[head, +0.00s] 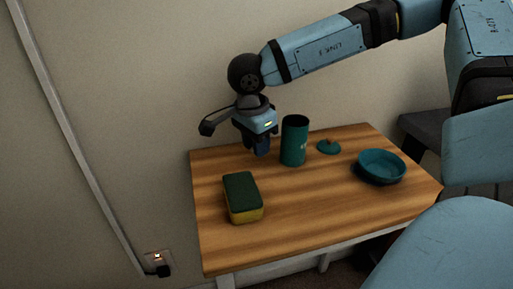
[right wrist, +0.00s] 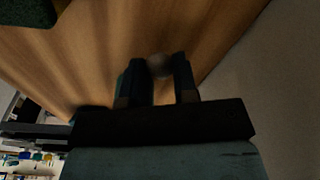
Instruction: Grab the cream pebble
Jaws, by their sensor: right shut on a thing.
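My right gripper (head: 262,149) points down over the back left part of the wooden table, left of the teal cylinder. In the right wrist view its two dark fingers (right wrist: 159,72) are shut on the cream pebble (right wrist: 159,64), a small pale rounded thing, dim in this light, between the fingertips. In the head view the pebble is hidden by the gripper. I cannot tell whether the pebble touches the table. My left gripper is in neither view.
The table (head: 310,215) bears a green and yellow sponge (head: 243,198), an upright teal cylinder (head: 293,142) close right of the gripper, a small teal lid-like disc (head: 328,147) and a teal bowl (head: 381,166). The front middle is clear. A wall stands close behind.

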